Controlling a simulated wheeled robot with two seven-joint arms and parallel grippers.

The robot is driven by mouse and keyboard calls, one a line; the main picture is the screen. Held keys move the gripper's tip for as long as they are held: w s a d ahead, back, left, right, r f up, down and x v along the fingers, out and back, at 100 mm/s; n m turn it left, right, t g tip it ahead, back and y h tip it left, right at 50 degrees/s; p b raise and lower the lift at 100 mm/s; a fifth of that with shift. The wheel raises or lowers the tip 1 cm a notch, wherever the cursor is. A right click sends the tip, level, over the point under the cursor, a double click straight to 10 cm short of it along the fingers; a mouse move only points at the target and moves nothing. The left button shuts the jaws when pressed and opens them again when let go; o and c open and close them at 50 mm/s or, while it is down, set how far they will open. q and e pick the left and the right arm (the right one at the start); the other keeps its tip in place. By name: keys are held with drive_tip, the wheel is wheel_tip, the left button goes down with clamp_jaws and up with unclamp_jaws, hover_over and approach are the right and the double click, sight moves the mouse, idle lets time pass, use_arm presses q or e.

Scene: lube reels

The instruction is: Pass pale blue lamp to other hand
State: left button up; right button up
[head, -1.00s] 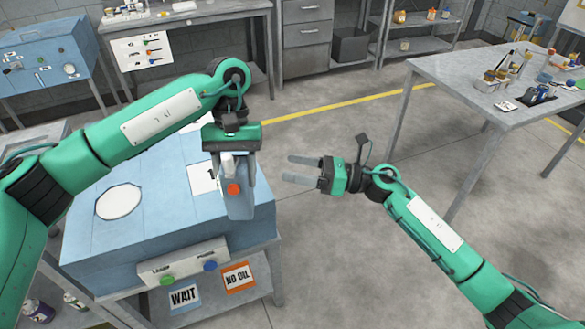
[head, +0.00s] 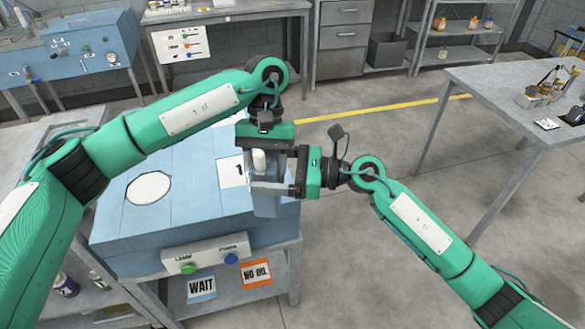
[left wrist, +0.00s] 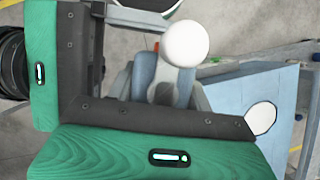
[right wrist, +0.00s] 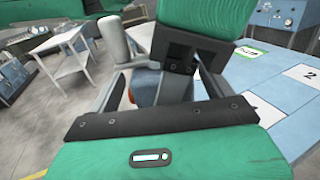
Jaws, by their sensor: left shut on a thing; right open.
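The pale blue lamp (head: 267,206) hangs upright below my left gripper (head: 260,180), which points down and is shut on it. The lamp has a white rounded knob (left wrist: 184,43); its blue body (left wrist: 166,74) shows between the fingers in the left wrist view. My right gripper (head: 268,187) comes in from the right and is open, its fingers reaching to either side of the lamp. In the right wrist view the lamp body (right wrist: 145,86) is between the open fingers, partly hidden by my left gripper. I cannot tell whether the right fingers touch it.
A pale blue box (head: 130,225) with a white disc, a numbered pad and green and blue buttons stands on a stand beneath. A cluttered grey table (head: 490,95) is at right. Floor between is clear.

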drive_tip(key=shift+w+a, duration=0.1)
drive_tip(key=shift+a, duration=0.65)
drive_tip(key=c, duration=1.2)
use_arm(q)
drive_tip(key=o, duration=1.3)
use_arm(e)
drive_tip(key=shift+c, duration=0.2)
use_arm(q)
drive_tip(key=shift+d, duration=0.1)
